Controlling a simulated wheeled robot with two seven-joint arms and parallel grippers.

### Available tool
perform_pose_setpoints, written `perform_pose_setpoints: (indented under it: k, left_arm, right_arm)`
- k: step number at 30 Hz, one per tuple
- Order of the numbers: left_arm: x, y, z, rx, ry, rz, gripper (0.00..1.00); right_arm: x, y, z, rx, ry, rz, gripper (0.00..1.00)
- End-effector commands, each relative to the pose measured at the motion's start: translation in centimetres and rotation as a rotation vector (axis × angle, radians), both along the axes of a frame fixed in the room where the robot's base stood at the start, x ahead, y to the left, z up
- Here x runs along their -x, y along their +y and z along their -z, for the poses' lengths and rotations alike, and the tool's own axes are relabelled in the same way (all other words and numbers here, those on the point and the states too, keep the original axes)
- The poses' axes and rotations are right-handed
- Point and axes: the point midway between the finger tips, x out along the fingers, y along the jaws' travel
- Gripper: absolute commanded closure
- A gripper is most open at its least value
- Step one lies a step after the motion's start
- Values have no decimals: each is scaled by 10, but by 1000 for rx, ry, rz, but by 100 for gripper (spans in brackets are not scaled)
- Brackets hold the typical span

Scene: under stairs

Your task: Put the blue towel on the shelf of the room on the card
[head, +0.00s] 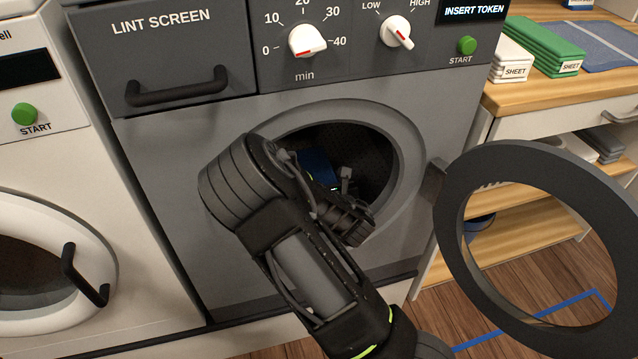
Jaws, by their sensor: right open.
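A dark blue cloth (318,168), which looks like the blue towel, shows in part inside the dark drum of the grey dryer (180,190). My right arm crosses in front of the dryer, and my right gripper (338,188) reaches into the round opening. It is open beside the blue cloth; whether it touches the cloth I cannot tell. My arm hides the lower left of the opening and part of the cloth. Wooden shelves (520,222) stand under the counter at the right. No card with a room shows. My left gripper is not in view.
The dryer's round door (458,190) stands wide open at the right, in front of the shelves. A white washer (60,165) stands at the left. Green folded sheets (540,45) and a blue-grey cloth (600,45) lie on the wooden counter. Blue tape (520,328) marks the floor.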

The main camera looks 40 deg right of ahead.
Motion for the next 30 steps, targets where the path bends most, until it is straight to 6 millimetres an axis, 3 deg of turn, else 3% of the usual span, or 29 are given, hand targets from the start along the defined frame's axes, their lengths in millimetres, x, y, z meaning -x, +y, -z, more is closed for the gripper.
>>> perform_pose_setpoints:
  k: [13,30]
  left_arm:
    - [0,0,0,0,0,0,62]
    - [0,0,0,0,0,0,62]
  right_arm:
    - [0,0,0,0,0,0,19]
    - [0,0,0,0,0,0,66]
